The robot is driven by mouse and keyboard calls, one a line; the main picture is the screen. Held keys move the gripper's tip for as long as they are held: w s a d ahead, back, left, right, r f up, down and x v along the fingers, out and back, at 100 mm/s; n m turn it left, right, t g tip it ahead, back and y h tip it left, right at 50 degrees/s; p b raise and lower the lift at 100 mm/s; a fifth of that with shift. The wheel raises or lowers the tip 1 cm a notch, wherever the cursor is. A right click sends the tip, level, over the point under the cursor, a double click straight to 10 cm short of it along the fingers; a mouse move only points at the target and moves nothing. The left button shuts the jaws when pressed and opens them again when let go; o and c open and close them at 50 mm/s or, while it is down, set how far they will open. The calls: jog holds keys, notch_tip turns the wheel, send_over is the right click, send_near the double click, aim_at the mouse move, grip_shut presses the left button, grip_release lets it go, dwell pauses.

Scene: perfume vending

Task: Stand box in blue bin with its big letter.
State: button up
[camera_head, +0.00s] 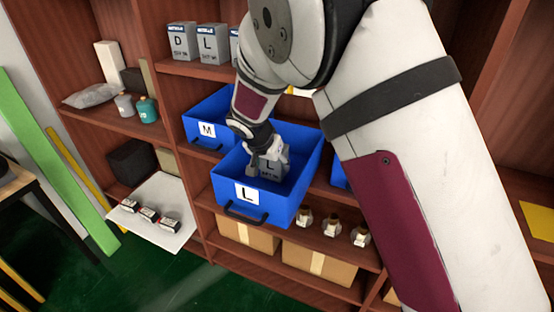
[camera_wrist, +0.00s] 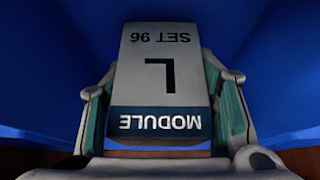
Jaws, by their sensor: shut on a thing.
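My gripper (camera_head: 266,158) is inside the blue bin marked L (camera_head: 292,204) and is shut on a grey box (camera_head: 271,168). In the wrist view the box (camera_wrist: 160,70) sits between the two fingers of my gripper (camera_wrist: 162,125). It shows a large L, the words MODULE and SET 96, and a dark band, all upside down in that view. Blue bin walls (camera_wrist: 50,60) surround it. Whether the box touches the bin floor cannot be told.
A blue bin marked M (camera_head: 206,130) stands to the left. Grey boxes marked D (camera_head: 182,42) and L (camera_head: 213,43) stand on the shelf above. Several bottles (camera_head: 331,226) and cardboard boxes (camera_head: 318,262) are below. A white tray (camera_head: 165,200) holds small items at the left.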

jog(key=w, duration=0.1)
jog(key=w+d, duration=0.1)
jog(key=shift+w, duration=0.4)
jog(key=shift+s+f, duration=0.2)
jog(key=shift+f, duration=0.35)
jog(key=shift+f, duration=0.1)
jog(key=o, duration=1.3)
jog(key=shift+f, duration=0.1)
jog(key=shift+a+r, duration=0.1)
jog(key=shift+r, duration=0.2)
jog(key=v, duration=1.1)
jog(key=shift+s+r, duration=0.3)
